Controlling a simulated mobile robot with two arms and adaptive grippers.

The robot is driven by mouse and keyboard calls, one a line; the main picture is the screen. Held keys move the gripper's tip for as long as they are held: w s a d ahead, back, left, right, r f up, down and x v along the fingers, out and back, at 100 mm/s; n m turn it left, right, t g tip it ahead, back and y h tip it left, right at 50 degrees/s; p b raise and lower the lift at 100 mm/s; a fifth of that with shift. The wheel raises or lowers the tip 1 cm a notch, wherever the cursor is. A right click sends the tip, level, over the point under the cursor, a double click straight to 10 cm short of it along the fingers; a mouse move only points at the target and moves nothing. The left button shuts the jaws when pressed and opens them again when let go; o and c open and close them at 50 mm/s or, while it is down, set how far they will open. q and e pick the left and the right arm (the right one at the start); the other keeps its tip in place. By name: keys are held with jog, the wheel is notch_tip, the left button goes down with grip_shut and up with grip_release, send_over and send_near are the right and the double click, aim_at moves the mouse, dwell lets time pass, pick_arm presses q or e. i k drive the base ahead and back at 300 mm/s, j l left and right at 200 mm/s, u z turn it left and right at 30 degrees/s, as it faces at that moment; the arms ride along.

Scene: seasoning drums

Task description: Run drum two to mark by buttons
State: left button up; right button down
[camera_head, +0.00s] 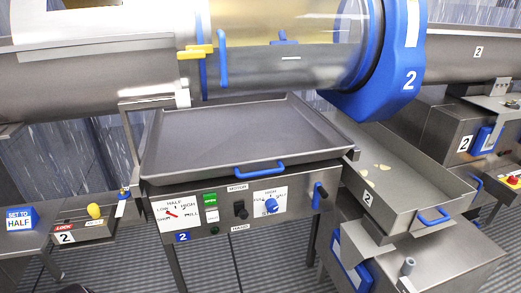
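Drum two, a large clear and steel cylinder (285,55) with a blue end ring (408,45) marked 2, lies across the top of the view. Under it is a control panel (222,228) labelled 2. The panel carries a dial (180,214) with a red needle and the word HALF, a green button (210,198), a pale button (211,214), a black switch (240,209) and a blue knob (271,205). A blue lever (319,191) is at the panel's right. A sign at left (20,219) reads SET TO HALF. Neither gripper is in view.
An empty steel tray (235,135) with a blue handle (260,168) sits above the panel. A lower tray (390,165) at right holds a few pale chips. A yellow knob (94,211) stands by a LOCK label at left. More number 2 machinery stands at far right.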

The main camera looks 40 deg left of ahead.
aim_at(211, 199)
jog(key=u, duration=1.8)
jog(key=k+l, duration=0.1)
jog(key=l, duration=0.25)
jog(key=k+l, duration=0.1)
jog(key=l, duration=0.3)
jog(key=k+l, duration=0.1)
jog(key=l, duration=0.25)
